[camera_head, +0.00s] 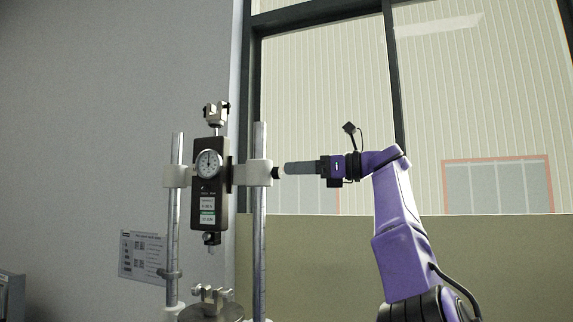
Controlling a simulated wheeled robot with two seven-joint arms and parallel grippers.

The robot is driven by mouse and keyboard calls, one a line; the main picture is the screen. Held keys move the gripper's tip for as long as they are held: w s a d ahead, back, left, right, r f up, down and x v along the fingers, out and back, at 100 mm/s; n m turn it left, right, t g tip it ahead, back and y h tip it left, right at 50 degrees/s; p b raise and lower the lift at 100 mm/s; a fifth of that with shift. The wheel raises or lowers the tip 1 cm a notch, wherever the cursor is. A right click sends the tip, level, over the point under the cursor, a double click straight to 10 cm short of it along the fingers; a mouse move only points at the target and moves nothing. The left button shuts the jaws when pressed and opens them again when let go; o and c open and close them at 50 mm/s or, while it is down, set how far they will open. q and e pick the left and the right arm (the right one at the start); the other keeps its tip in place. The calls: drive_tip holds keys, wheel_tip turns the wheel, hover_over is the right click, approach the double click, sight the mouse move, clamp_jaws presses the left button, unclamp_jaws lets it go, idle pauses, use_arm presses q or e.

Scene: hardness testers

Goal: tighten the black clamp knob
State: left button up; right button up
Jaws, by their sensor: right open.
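The hardness tester (208,205) stands at the left of the head view, with a round dial on a dark body between two metal posts. The black clamp knob (276,172) sticks out to the right from the white clamp block (259,173) on the right post. My right gripper (286,169) comes in level from the right, its fingertips at the knob. From this side the fingers overlap, so the gap between them is hidden. The jaws are open, and I cannot tell whether they touch the knob. My left gripper is not in view.
A printed sign (142,255) sits left of the tester, low down. A round plate with small metal fittings (211,311) lies below the dial body. A grey box edge (11,296) shows at the lower left. A window with dark frames stands behind; the space above my right arm is clear.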

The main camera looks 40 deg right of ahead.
sight(281, 174)
drive_tip(key=w, duration=0.3)
drive_tip(key=w+a+f, duration=0.1)
drive_tip(key=w, duration=0.1)
drive_tip(key=shift+w+a+p, duration=0.1)
drive_tip(key=shift+p, duration=0.25)
drive_tip(key=shift+s+r, duration=0.2)
drive_tip(key=shift+s, duration=0.5)
drive_tip(key=shift+c, duration=1)
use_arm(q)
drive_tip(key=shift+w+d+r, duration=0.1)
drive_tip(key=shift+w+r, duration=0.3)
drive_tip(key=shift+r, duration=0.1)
use_arm(e)
drive_tip(key=c, duration=0.9)
